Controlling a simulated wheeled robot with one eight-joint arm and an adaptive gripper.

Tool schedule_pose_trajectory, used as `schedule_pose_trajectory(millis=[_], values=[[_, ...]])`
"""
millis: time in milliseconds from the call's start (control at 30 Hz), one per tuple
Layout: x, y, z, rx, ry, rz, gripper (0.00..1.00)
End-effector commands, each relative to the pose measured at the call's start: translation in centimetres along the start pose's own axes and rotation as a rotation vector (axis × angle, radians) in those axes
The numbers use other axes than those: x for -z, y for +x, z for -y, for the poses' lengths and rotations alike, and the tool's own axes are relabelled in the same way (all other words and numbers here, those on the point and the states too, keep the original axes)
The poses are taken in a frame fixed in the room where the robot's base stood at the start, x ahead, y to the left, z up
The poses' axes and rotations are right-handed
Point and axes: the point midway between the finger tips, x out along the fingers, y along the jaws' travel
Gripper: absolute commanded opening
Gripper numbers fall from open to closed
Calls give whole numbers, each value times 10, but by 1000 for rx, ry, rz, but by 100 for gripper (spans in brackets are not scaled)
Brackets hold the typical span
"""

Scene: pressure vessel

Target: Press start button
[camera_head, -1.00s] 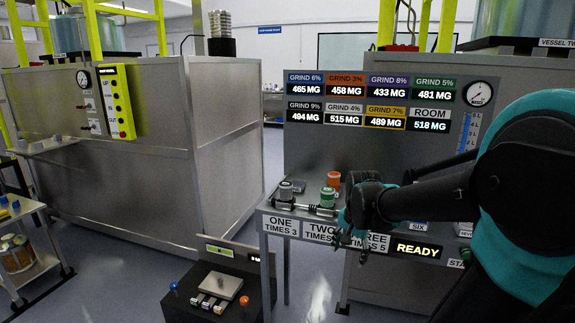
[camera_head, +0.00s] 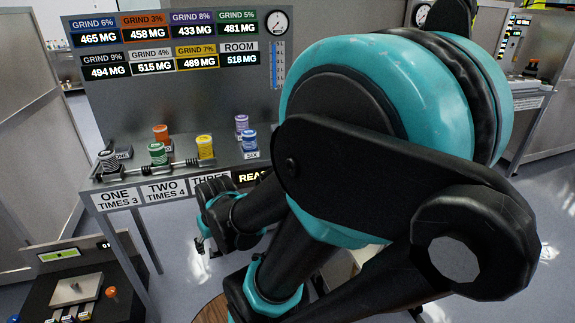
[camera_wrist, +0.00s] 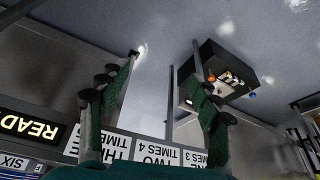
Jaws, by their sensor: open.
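The start button and its label are not visible; my arm covers the panel right of the READY display (camera_head: 250,177) in the head view. The display also shows upside down at the left of the wrist view (camera_wrist: 28,124). My gripper (camera_head: 207,246) hangs in front of and below the panel's front edge, near the label THREE. In the wrist view my gripper (camera_wrist: 164,66) has its two green fingers spread wide, with nothing between them. It touches nothing that I can see.
Several coloured jars, among them a yellow one (camera_head: 205,148), stand on the panel shelf. A black scale box (camera_head: 75,290) stands at lower left. Grind readouts (camera_head: 177,45) and a gauge (camera_head: 276,22) are on the board behind. Floor shows between panel and scale.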

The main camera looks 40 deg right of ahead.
Motion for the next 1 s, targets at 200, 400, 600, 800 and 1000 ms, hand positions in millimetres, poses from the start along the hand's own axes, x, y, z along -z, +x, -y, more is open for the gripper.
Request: schedule_pose_trajectory(millis=[200, 400, 600, 800, 1000], values=[[0, 0, 0, 0, 2, 0, 57], [12, -3, -10, -9, 142, 6, 33], [46, -12, -45, -39, 570, 18, 8], [78, -24, -93, -74, 1071, 20, 0], [102, -39, -147, -111, 1571, 9, 0]])
